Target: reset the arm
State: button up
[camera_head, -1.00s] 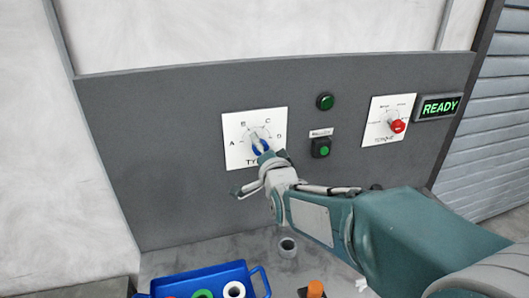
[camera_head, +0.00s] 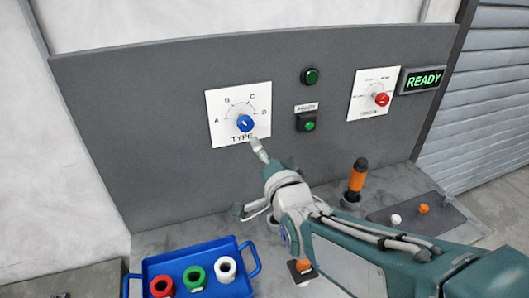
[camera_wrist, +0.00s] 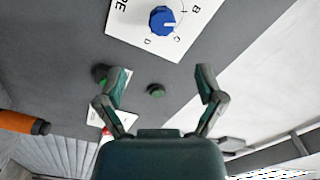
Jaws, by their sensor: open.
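My gripper (camera_head: 259,150) is in front of the grey panel, just below and right of the blue TYPE knob (camera_head: 245,123). In the wrist view my gripper (camera_wrist: 162,80) has its two fingers spread wide, with nothing between them. The blue knob (camera_wrist: 163,20) sits on its white plate beyond the fingertips, apart from them. In the head view the arm reaches in from the lower right, bent at the wrist.
A blue tray (camera_head: 243,255) holds red, green and white rings. An orange-handled tool (camera_head: 357,178) stands upright on the bench. The panel also carries a red knob (camera_head: 382,99), green buttons (camera_head: 310,76) and a READY sign (camera_head: 423,80).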

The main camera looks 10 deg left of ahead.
jog(key=shift+d, duration=0.1)
jog(key=s+d+f+n+g+h, duration=0.1)
jog(key=s+d+f+g+h, duration=0.15)
jog(key=d, duration=0.45)
jog(key=s+d+f+n+g+h, duration=0.1)
jog(key=d+n+h, duration=0.15)
jog(key=d, duration=0.55)
jog(key=s+d+f+n+g+h, duration=0.1)
jog(key=s+d+f+g+h, duration=0.1)
jog(key=s+d, duration=0.3)
jog(key=s+d+f+n+g+h, duration=0.1)
jog(key=s+d+g, duration=0.3)
jog(key=s, duration=0.5)
jog(key=shift+d+f+h, duration=0.45)
jog(key=shift+d+h, duration=0.15)
jog(key=shift+d, duration=0.1)
